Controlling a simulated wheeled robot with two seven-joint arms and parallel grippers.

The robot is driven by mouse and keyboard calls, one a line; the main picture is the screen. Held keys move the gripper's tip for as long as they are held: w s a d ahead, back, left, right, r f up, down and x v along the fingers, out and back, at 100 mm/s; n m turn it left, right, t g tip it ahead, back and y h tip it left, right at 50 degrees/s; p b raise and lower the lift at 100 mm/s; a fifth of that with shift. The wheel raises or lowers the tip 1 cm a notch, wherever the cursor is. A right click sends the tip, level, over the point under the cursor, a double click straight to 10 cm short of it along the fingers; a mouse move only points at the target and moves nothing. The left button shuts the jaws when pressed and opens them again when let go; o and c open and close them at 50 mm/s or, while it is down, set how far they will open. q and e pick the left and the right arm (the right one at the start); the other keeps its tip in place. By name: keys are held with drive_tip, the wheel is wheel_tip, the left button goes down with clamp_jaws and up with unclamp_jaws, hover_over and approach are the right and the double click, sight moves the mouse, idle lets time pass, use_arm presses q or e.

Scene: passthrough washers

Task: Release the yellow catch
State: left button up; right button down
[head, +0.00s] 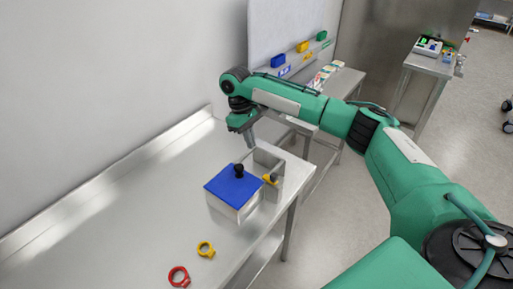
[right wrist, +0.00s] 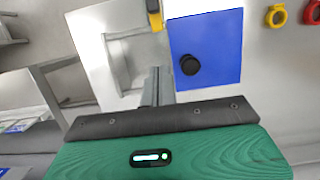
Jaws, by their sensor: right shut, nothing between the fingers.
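A box with a blue lid (head: 232,188) and a black knob (head: 239,170) stands on the metal table. The yellow catch (head: 271,180) is on its right side, by the open grey compartment (head: 268,158). In the right wrist view the catch (right wrist: 154,14) shows at the top edge, left of the blue lid (right wrist: 212,40). My right gripper (head: 253,145) is above the far side of the box, pointing down, apart from the catch. Its fingers (right wrist: 157,80) are shut and empty. My left gripper is not in view.
A yellow ring (head: 205,249) and a red ring (head: 179,276) lie on the table (head: 120,215) in front of the box. A wall rises along the left. The table's left part is clear.

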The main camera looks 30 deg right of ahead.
sight(269, 177)
drive_tip(key=s+f+p, duration=0.1)
drive_tip(key=f, duration=0.1)
drive_tip(key=s+d+f+p, duration=0.1)
drive_tip(key=s+f, duration=0.1)
drive_tip(key=f, duration=0.1)
drive_tip(key=s+d+f+p, duration=0.1)
drive_tip(key=s+f+p, duration=0.1)
drive_tip(key=f, duration=0.1)
drive_tip(key=shift+s+d, duration=0.1)
drive_tip(key=shift+s, duration=0.05)
drive_tip(key=shift+s+d, duration=0.1)
drive_tip(key=shift+s, duration=0.25)
drive_tip(key=shift+f, duration=0.1)
